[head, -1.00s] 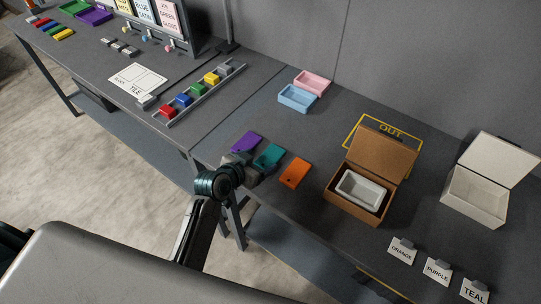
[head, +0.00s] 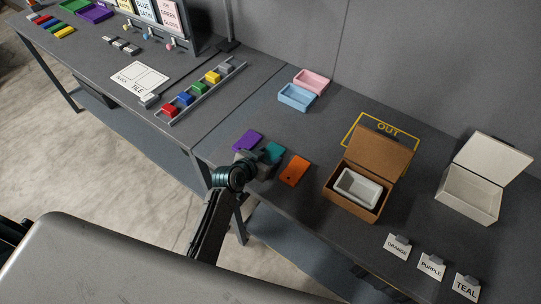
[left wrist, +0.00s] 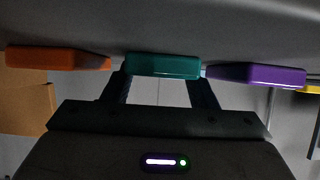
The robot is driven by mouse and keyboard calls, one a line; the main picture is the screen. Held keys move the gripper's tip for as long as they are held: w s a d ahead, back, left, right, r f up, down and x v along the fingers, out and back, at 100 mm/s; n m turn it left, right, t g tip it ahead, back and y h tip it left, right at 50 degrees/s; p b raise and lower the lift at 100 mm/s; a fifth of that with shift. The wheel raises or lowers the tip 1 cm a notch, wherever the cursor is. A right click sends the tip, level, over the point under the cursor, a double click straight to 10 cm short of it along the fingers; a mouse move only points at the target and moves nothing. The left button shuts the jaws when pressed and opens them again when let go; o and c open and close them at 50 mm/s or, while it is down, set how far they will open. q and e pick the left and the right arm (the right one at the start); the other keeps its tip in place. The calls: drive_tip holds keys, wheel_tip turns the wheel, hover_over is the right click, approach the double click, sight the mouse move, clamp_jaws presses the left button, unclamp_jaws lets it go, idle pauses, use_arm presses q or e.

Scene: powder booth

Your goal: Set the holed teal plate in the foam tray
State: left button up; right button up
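The teal plate (head: 273,151) lies on the grey table between the purple and orange plates. My left gripper (head: 263,161) is at its near end and hides part of it. In the left wrist view the teal plate (left wrist: 162,66) is straight ahead, edge-on. The two fingers (left wrist: 161,84) stand apart, one towards each side of it, with a gap between them. I cannot tell whether they touch it. Its hole cannot be made out. The pale foam tray (head: 345,196) sits empty inside an open brown box. My right gripper is not in view.
The purple plate (head: 247,140) and orange plate (head: 295,171) lie close on either side. The brown box (head: 398,151) has its lid up. A white open box (head: 470,193), pink and blue trays (head: 297,97) and label cards (head: 431,267) stand around. Table between orange plate and brown box is clear.

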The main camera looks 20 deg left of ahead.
sight(267, 158)
use_arm(q)
drive_tip(key=shift+c, duration=1)
wheel_tip(267, 158, up, 10)
drive_tip(key=b, duration=0.3)
drive_tip(key=s+a+r+n+y+b, duration=0.1)
drive_tip(key=s+a+n+y+b, duration=0.25)
drive_tip(key=b, duration=0.45)
drive_tip(key=w+d+m+h+p, duration=0.1)
drive_tip(key=p, duration=0.3)
drive_tip(key=w+d+f+m+h+p, duration=0.1)
drive_tip(key=w+d+m+h+p, duration=0.1)
drive_tip(key=p, duration=0.2)
drive_tip(key=shift+w+d+m+h, duration=0.25)
drive_tip(key=shift+w+d, duration=0.05)
